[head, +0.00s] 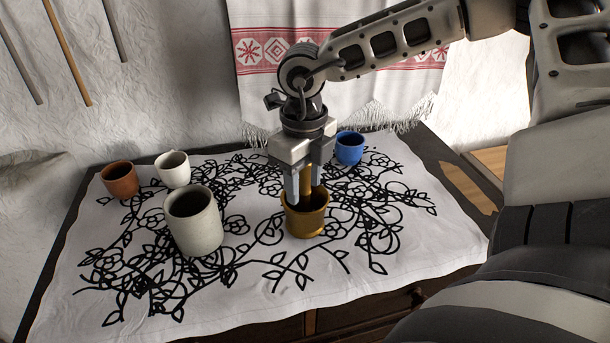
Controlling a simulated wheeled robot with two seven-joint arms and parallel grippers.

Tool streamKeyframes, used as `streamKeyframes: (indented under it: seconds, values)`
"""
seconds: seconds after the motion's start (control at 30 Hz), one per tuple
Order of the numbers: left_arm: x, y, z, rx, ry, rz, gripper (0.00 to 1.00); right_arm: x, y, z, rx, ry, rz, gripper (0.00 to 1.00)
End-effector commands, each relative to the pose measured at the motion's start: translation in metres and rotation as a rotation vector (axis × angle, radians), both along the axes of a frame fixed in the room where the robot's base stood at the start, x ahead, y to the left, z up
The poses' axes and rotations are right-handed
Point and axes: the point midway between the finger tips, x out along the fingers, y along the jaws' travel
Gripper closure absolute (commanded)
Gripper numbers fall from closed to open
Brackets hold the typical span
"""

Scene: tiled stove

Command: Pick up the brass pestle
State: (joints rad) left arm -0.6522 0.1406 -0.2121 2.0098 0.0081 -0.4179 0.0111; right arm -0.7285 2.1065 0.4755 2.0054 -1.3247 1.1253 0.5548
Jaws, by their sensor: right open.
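A brass mortar (305,222) stands upright on the patterned cloth, right of the middle of the table. The brass pestle (306,180) stands in it, with its upper part between the fingers of my right gripper (304,190). The right gripper points straight down over the mortar, and its fingers are open on either side of the pestle. The fingertips reach about the mortar's rim. The pestle's lower end is hidden inside the mortar. My left gripper is not in view.
A large pale mug (194,222) stands left of the mortar. A small white cup (173,170) and a brown cup (120,181) stand at the back left. A blue mug (349,148) is close behind the right gripper. The cloth (250,290) in front is clear.

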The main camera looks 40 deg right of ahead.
Motion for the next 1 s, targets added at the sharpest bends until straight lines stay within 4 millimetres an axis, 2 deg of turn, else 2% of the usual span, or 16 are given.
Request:
streamKeyframes:
  seconds: [0.13,0.2,0.3,0.77,0.87,1.0]
  values:
    - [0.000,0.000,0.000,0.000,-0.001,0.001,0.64,0.000,0.000,0.000,0.000,-0.001,0.000,0.56]
    - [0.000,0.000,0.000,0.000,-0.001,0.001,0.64,0.000,0.000,0.000,0.000,0.000,-0.001,0.76]
    - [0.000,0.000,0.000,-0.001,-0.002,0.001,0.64,0.000,0.000,0.000,0.000,0.000,-0.001,1.00]
    - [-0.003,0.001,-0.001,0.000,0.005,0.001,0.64,0.001,0.000,0.008,-0.001,-0.003,-0.001,1.00]
    - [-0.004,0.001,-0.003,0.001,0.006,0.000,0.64,0.002,0.000,0.019,-0.001,-0.007,-0.002,1.00]
    - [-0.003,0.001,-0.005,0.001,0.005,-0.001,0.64,0.002,0.000,0.048,-0.001,-0.011,-0.001,1.00]
